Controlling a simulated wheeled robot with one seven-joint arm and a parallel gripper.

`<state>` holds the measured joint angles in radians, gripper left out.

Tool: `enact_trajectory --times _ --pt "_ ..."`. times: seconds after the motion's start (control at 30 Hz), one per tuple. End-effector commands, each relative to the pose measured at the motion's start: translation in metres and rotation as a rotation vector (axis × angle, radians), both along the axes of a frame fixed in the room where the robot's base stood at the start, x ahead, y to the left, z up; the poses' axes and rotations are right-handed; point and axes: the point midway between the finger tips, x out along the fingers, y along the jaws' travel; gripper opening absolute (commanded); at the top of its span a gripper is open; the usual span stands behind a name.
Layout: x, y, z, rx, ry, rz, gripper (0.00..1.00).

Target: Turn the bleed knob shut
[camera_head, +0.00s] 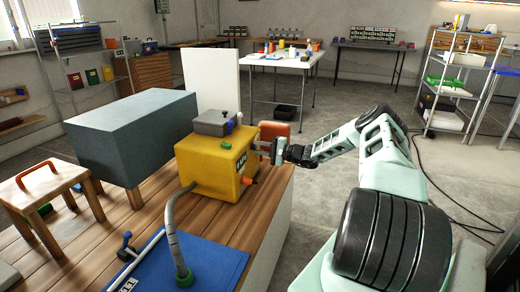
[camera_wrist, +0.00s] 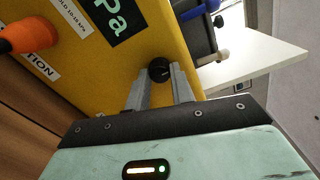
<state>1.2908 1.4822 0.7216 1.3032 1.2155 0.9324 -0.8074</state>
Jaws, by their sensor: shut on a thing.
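I take this to be the bleed knob. My gripper (camera_wrist: 160,78) has its two grey fingers on either side of the knob, shut on it. In the head view my gripper (camera_head: 262,147) reaches the right side of the yellow box (camera_head: 205,170), and the knob is hidden there. The box face carries a dark label with "Pa" (camera_wrist: 115,15) and an orange fitting (camera_wrist: 28,37).
A grey unit (camera_head: 212,122) sits on top of the yellow box. A grey hose (camera_head: 172,235) rises from a blue panel (camera_head: 215,265) at the front. A large blue-grey block (camera_head: 130,130) stands left. An orange-brown object (camera_head: 273,133) is just behind my gripper.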

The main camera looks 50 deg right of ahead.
Motion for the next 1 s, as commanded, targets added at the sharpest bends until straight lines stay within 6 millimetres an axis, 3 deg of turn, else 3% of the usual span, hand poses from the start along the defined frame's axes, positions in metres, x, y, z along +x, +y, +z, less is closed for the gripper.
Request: enact_trajectory --times 0.07,0.1,0.17,0.57,1.0 --pt "-0.001 -0.001 -0.002 -0.002 0.003 -0.002 0.0" --pt "-0.001 -0.001 -0.002 -0.002 0.003 -0.002 0.34" --pt "-0.001 -0.001 -0.001 -0.002 0.002 -0.001 0.45" --pt "-0.009 -0.004 0.0 -0.001 0.001 -0.002 0.45" --pt "-0.096 -0.042 0.0 -0.002 0.003 -0.005 0.45"
